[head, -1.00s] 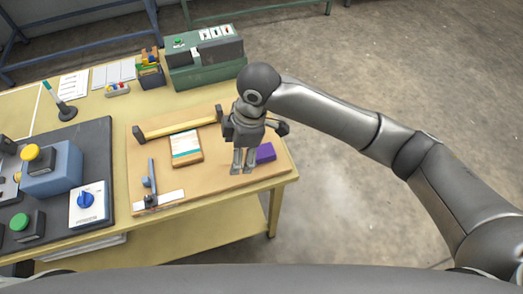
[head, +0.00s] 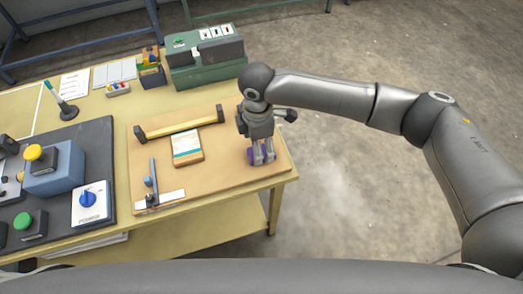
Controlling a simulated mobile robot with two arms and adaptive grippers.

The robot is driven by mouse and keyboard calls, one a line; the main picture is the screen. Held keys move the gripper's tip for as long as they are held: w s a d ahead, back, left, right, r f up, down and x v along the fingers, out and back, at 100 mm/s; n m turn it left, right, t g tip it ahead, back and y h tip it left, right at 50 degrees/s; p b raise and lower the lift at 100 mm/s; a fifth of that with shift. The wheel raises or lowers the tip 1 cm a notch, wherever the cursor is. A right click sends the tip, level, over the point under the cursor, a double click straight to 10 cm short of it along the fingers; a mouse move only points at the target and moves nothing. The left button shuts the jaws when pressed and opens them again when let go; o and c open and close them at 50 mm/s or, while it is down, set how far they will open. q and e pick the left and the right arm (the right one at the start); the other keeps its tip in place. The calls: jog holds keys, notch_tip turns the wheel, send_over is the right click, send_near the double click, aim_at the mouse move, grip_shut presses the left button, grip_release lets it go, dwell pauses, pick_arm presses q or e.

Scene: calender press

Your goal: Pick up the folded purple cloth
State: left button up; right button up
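The folded purple cloth (head: 255,156) lies on the right side of the tan board on the table, mostly covered by my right gripper (head: 263,161). The gripper points down over the cloth, with its two fingers apart and the purple showing between and beside them. Whether the fingertips touch the cloth cannot be made out. My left gripper is not in view.
A wooden block with a striped label (head: 187,148) lies left of the gripper, below a yellow bar with black ends (head: 180,124). A green machine (head: 203,58) stands behind. A control panel (head: 103,150) is at left. The table's right edge is close to the cloth.

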notch_tip(320, 180, down, 4)
jog(key=shift+w+d+f+p, duration=0.1)
jog(key=shift+w+p, duration=0.05)
jog(key=shift+p, duration=0.25)
jog(key=c, duration=1)
